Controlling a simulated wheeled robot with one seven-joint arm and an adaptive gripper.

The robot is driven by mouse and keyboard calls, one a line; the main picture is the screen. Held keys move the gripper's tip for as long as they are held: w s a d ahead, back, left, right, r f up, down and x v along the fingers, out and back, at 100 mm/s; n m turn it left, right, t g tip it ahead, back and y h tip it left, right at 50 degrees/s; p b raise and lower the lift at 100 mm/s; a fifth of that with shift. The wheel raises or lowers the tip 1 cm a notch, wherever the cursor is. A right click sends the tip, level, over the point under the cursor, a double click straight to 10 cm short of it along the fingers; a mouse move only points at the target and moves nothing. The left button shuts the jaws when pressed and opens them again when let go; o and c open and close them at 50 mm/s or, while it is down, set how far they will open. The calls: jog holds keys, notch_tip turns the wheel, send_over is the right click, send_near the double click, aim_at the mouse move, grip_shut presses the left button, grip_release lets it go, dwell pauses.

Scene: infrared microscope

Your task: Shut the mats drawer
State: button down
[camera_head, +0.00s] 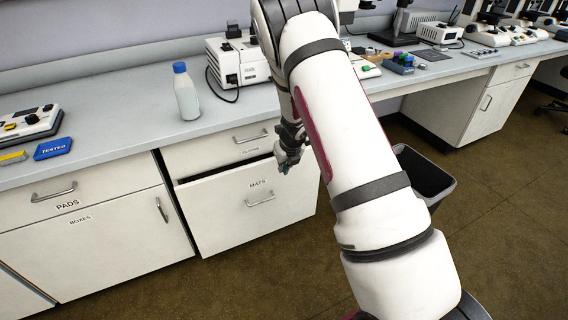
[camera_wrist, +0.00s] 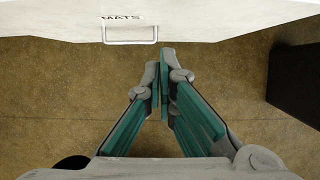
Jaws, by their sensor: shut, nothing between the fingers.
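The mats drawer (camera_head: 225,208) is a white front labelled MATS with a metal handle (camera_head: 260,201), below a narrower drawer in the cabinet under the bench. It stands out a little, with a dark gap along its top edge. In the wrist view its front (camera_wrist: 220,22) spans the top, with its handle (camera_wrist: 130,34) left of centre. My gripper (camera_head: 284,168) is close to the drawer's upper right part and partly hidden by my arm. In the wrist view the fingers (camera_wrist: 165,88) are together and empty, pointing toward the drawer front, right of the handle.
A dark bin (camera_head: 425,177) stands on the floor right of the drawer, partly behind my arm. A bottle with a blue cap (camera_head: 186,92) and a white instrument (camera_head: 238,62) stand on the bench. The floor before the drawer is clear.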

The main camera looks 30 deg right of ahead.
aim_at(273, 163)
jog(key=shift+w+f+b, duration=0.2)
jog(key=shift+w+f, duration=0.35)
jog(key=shift+w, duration=0.3)
jog(key=shift+w+f+b, duration=0.15)
jog(key=shift+w+f, duration=0.35)
jog(key=shift+w, duration=0.4)
jog(key=shift+w+f+b, duration=0.2)
jog(key=shift+w+f, duration=0.35)
jog(key=shift+w, duration=0.3)
jog(key=shift+w+r+p, duration=0.1)
jog(key=shift+w+p, duration=0.3)
jog(key=shift+w, duration=0.15)
jog(key=shift+w+p, duration=0.3)
jog(key=shift+w, duration=0.5)
jog(key=shift+s, duration=0.1)
